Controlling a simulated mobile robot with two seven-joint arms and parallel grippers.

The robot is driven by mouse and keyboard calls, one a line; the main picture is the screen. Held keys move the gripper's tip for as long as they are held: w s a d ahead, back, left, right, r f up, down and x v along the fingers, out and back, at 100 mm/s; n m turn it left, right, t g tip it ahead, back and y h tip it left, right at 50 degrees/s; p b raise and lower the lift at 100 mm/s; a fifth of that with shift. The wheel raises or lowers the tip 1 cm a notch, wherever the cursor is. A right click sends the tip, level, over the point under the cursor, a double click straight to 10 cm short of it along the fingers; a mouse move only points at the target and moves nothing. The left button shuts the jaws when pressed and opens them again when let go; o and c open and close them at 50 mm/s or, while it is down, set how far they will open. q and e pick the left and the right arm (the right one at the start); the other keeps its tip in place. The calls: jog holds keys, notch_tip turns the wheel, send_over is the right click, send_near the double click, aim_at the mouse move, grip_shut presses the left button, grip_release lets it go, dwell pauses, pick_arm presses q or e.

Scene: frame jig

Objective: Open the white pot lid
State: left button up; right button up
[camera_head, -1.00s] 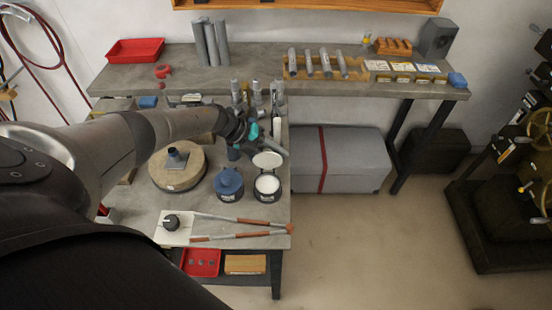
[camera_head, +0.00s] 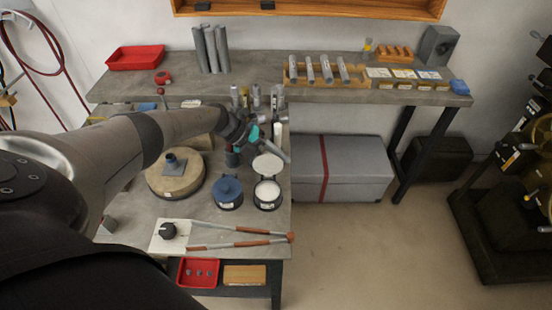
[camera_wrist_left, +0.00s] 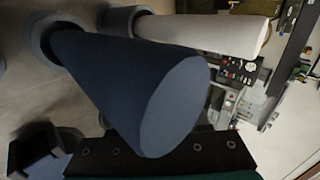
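The white pot (camera_head: 267,194) is a short dark round pot with white contents showing, near the right edge of the left-hand bench. Its pale lid (camera_head: 268,166) stands raised at the pot's far side, so the mouth is uncovered. My left gripper (camera_head: 279,150) is just beyond the lid, and I cannot tell whether they touch. The finger gap does not show clearly. In the left wrist view a large dark blue tapered piece and a pale one fill the upper part, and I cannot identify them. My right gripper is not in view.
A blue-lidded pot (camera_head: 228,190) stands just left of the white pot. A round wooden block (camera_head: 160,186) is further left. Two striped rods (camera_head: 240,230) lie in front. Several upright cylinders (camera_head: 257,97) crowd behind the gripper. Floor is open to the right.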

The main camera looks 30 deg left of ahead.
pick_arm(q)
jog(key=shift+o, duration=1)
jog(key=shift+r, duration=0.15)
jog(key=shift+a+r, duration=0.25)
jog(key=shift+a, duration=0.05)
jog(key=p+v, duration=0.1)
jog(key=v, duration=1.3)
jog(key=shift+s, duration=0.2)
